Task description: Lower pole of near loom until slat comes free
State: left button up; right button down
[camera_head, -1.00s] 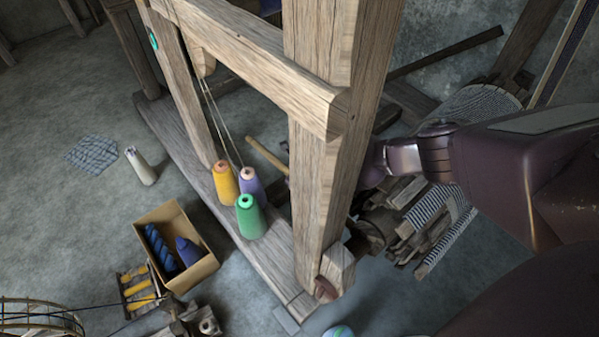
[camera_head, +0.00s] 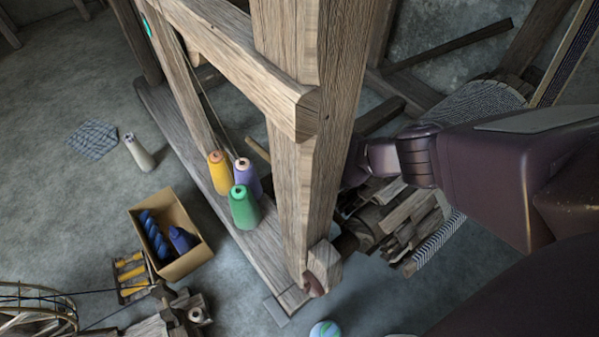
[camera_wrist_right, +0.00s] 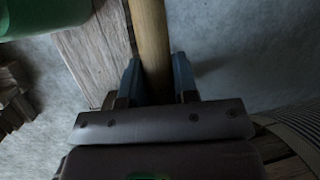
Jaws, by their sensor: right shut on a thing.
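The near loom's thick wooden upright (camera_head: 318,150) and crossbeam (camera_head: 235,62) fill the middle of the head view. A thin pale pole (camera_head: 257,150) shows beside the upright, and its rest is hidden behind it. In the right wrist view the round wooden pole (camera_wrist_right: 151,45) runs between the two blue-grey fingers of my right gripper (camera_wrist_right: 157,80), which is shut on it. In the head view my right arm reaches in from the right, and the upright hides its gripper. Which slat the pole holds cannot be told. My left gripper is out of view.
Yellow, purple (camera_head: 246,178) and green (camera_head: 244,208) thread cones stand on the loom's base beam (camera_head: 185,150). A cardboard box (camera_head: 203,243) stands left of it. Loose wooden pieces (camera_head: 405,212) lie under my right arm. A ball (camera_head: 325,330) lies in front.

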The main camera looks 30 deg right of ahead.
jog(key=shift+s+f+g, duration=0.1)
jog(key=shift+f+g, duration=0.2)
jog(key=shift+f, duration=0.25)
jog(key=shift+s+d+f, duration=0.1)
jog(key=shift+s+f, duration=0.05)
jog(key=shift+f, duration=0.25)
jog(key=c, duration=0.9)
grip_release()
jog(key=shift+r, duration=0.15)
